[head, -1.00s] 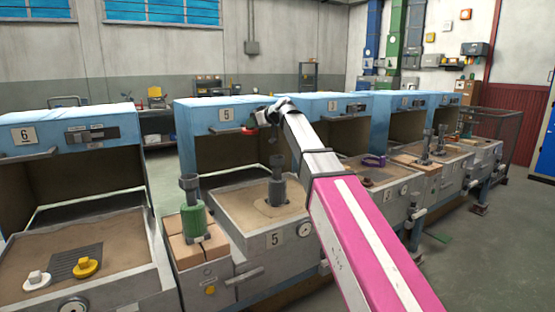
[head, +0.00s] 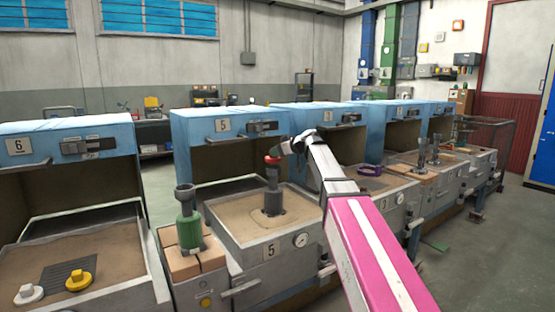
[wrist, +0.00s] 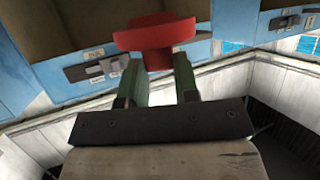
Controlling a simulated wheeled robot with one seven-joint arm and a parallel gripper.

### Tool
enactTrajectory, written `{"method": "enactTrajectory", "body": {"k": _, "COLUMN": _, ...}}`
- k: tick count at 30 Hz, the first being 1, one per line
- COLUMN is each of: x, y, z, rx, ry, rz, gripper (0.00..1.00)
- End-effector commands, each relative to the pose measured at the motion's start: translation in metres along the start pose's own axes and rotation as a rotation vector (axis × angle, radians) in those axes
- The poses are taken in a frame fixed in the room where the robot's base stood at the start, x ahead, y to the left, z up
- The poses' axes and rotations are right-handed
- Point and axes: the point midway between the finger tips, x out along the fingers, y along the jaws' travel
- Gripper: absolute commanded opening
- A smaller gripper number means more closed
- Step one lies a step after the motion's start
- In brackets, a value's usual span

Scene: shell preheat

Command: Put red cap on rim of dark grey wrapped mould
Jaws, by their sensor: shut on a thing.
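The red cap (head: 272,159) is held in my gripper (head: 280,150) in the head view. It is right at the top of the dark grey wrapped mould (head: 273,190), which stands upright in the sand tray of the unit numbered 5. The cap appears to meet the mould's rim, but I cannot tell whether it is seated. In the wrist view the red cap (wrist: 154,33) is between the two green fingers of my gripper (wrist: 158,70), which are shut on it. The mould does not show in the wrist view.
A green-wrapped mould (head: 188,225) stands on bricks left of unit 5. A yellow cap (head: 78,281) and a white cap (head: 29,293) lie at the far left. The blue hood (head: 203,127) hangs behind the mould.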

Motion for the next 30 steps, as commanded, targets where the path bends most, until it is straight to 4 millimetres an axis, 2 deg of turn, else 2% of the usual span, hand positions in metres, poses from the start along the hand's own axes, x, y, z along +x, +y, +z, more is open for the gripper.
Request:
{"method": "enactTrajectory", "body": {"k": 3, "x": 0.007, "y": -0.001, "z": 0.017, "rx": 0.003, "ry": -0.002, "rz": -0.001, "gripper": 0.06}}
{"method": "enactTrajectory", "body": {"k": 6, "x": 0.01, "y": -0.001, "z": 0.025, "rx": 0.001, "ry": -0.001, "rz": 0.0, "gripper": 0.06}}
{"method": "enactTrajectory", "body": {"k": 16, "x": 0.011, "y": 0.0, "z": 0.028, "rx": 0.0, "ry": -0.001, "rz": 0.001, "gripper": 0.06}}
{"method": "enactTrajectory", "body": {"k": 17, "x": 0.011, "y": 0.0, "z": 0.028, "rx": 0.0, "ry": -0.001, "rz": 0.001, "gripper": 0.35}}
{"method": "enactTrajectory", "body": {"k": 18, "x": 0.011, "y": 0.0, "z": 0.027, "rx": 0.0, "ry": -0.001, "rz": 0.001, "gripper": 0.48}}
{"method": "enactTrajectory", "body": {"k": 19, "x": 0.011, "y": 0.0, "z": 0.027, "rx": 0.0, "ry": -0.001, "rz": 0.001, "gripper": 0.54}}
{"method": "enactTrajectory", "body": {"k": 30, "x": 0.007, "y": 0.0, "z": 0.026, "rx": 0.0, "ry": 0.0, "rz": 0.001, "gripper": 0.54}}
